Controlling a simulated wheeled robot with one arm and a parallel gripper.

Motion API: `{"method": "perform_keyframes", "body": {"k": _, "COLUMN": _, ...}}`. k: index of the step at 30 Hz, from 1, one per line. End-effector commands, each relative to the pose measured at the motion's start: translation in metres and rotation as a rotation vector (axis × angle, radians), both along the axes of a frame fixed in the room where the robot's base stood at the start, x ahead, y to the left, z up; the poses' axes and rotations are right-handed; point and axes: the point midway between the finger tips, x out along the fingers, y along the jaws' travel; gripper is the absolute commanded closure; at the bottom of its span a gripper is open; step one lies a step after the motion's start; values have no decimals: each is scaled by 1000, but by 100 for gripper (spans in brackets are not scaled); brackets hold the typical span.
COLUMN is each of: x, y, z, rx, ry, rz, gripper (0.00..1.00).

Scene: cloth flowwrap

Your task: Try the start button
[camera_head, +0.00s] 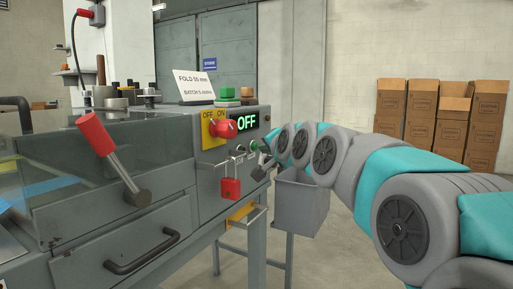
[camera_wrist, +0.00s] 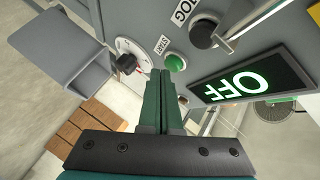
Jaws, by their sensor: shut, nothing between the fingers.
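The green start button (camera_wrist: 175,62) sits on the grey panel beside a START label (camera_wrist: 163,44) in the wrist view. In the head view a small green button (camera_head: 254,145) shows below the display, close to my gripper. My gripper (camera_wrist: 161,74) is shut and empty, its tips just beside the button; I cannot tell whether they touch it. The display reads OFF in the head view (camera_head: 246,122) and, turned over, in the wrist view (camera_wrist: 248,84). A red rotary switch (camera_head: 222,128) sits on a yellow plate (camera_head: 207,138).
A black JOG knob (camera_wrist: 203,34) and a dial with a black knob (camera_wrist: 126,64) flank the button. A grey bin (camera_head: 300,204) is below my wrist. Cartons (camera_head: 437,120) stand by the far wall.

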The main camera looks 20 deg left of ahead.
Motion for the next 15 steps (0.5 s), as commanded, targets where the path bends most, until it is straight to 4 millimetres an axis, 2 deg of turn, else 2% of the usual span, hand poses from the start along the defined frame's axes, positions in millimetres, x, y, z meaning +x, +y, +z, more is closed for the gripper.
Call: {"method": "perform_keyframes", "body": {"k": 15, "x": 1, "y": 5, "z": 0, "rx": -1, "ry": 1, "rz": -1, "gripper": 100}}
